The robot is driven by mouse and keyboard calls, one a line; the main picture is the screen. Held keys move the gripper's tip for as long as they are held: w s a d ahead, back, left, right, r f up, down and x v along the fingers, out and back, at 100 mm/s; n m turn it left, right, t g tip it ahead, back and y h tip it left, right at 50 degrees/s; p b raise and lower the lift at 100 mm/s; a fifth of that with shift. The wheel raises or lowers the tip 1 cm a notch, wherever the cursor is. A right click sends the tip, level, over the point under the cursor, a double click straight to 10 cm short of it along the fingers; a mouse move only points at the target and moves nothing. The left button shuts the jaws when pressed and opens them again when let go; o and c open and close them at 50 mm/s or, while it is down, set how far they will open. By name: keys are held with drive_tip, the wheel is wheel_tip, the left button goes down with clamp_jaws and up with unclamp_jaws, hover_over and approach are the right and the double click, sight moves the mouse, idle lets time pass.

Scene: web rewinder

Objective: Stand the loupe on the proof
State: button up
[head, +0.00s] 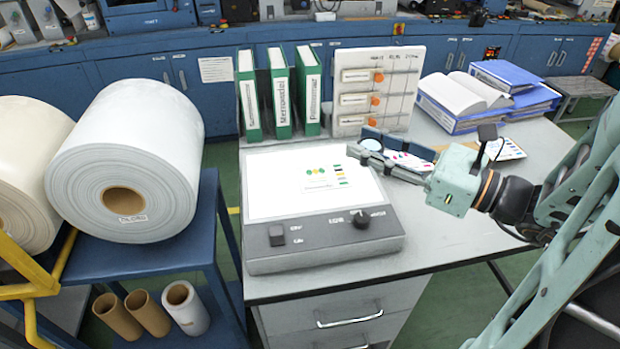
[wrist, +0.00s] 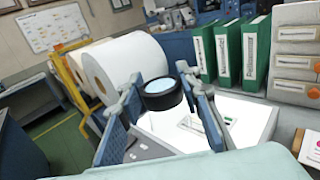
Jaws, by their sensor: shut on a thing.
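The loupe (wrist: 161,94), a short black ring with a clear bluish lens, is held between the two fingers of my gripper (wrist: 157,84). In the head view my gripper (head: 366,146) is shut on the loupe (head: 372,145) above the back right corner of the light box. The loupe looks clear of any surface and somewhat tilted in the wrist view. The proof (head: 318,186), a white sheet with green, yellow and dark marks, lies on the lit top of the light box (head: 280,259).
Green binders (head: 280,92) and a drawer rack (head: 378,88) with orange knobs stand behind the light box. A black knob (head: 361,219) rises from its front panel. Printed cards (head: 408,163) lie to its right, near blue folders (head: 513,75). Bare table shows at the right.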

drive_tip(key=shift+w+a, duration=0.15)
drive_tip(key=shift+a, duration=0.2)
drive_tip(key=w+a+f+b, duration=0.1)
drive_tip(key=w+a+f, duration=0.3)
drive_tip(key=w, duration=0.4)
drive_tip(key=b, duration=0.1)
hover_over(323, 176)
drive_tip(key=f, duration=0.4)
drive_tip(key=shift+s+d+f, duration=0.2)
drive_tip(key=shift+s+f, duration=0.15)
drive_tip(key=shift+f, duration=0.05)
drive_tip(key=shift+w+a+f+b, duration=0.1)
drive_tip(key=shift+w+f+b, duration=0.15)
drive_tip(key=shift+f, duration=0.75)
drive_tip(key=shift+w+a+f+b, duration=0.1)
drive_tip(key=shift+f+b, duration=0.2)
drive_tip(key=shift+f, duration=0.65)
drive_tip(key=shift+f, duration=0.1)
drive_tip(key=o, duration=0.7)
drive_tip(key=shift+f, duration=0.15)
drive_tip(key=o, duration=0.5)
drive_tip(key=shift+c, duration=0.2)
